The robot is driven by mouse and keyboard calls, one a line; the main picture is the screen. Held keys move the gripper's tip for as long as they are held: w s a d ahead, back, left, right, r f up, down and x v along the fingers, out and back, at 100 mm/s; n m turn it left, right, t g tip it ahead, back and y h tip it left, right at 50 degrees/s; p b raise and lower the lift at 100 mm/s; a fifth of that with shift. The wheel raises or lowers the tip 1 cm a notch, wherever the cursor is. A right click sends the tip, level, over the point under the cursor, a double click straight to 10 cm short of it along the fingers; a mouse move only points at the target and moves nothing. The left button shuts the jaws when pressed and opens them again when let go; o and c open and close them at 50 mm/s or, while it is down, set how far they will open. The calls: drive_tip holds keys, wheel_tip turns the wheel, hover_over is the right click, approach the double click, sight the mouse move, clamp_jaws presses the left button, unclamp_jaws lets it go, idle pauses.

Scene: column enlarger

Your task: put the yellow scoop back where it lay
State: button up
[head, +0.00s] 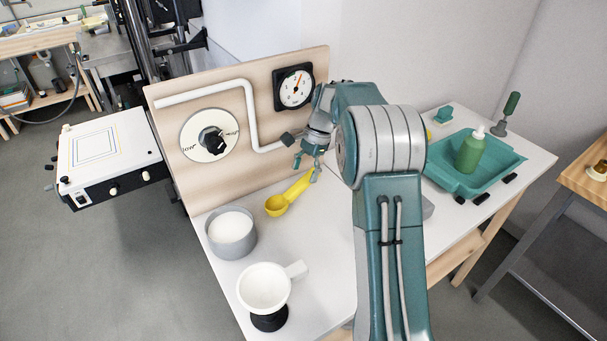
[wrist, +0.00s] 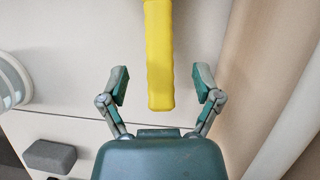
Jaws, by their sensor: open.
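The yellow scoop (head: 278,205) seems to lie on the white table, in front of the wooden panel. Its bowl points to the lower left and its handle runs up to the right, to my gripper (head: 308,167). In the wrist view the end of the yellow scoop's handle (wrist: 159,60) reaches in between the two fingers of my gripper (wrist: 161,83). There is a clear gap on both sides, and neither finger touches the handle. My gripper is open and empty. The scoop's bowl is outside the wrist view.
A grey pot of white powder (head: 231,232) and a white funnel-like cup (head: 265,288) stand at the table's front left. The wooden panel (head: 190,180) with a dial, gauge and white pipe rises behind. A teal tray (head: 448,181) with a green bottle is at right.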

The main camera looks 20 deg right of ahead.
drive_tip(key=shift+v, duration=1.65)
drive_tip(key=shift+r, duration=0.1)
drive_tip(key=v, duration=1.1)
drive_tip(key=shift+d+r, duration=0.25)
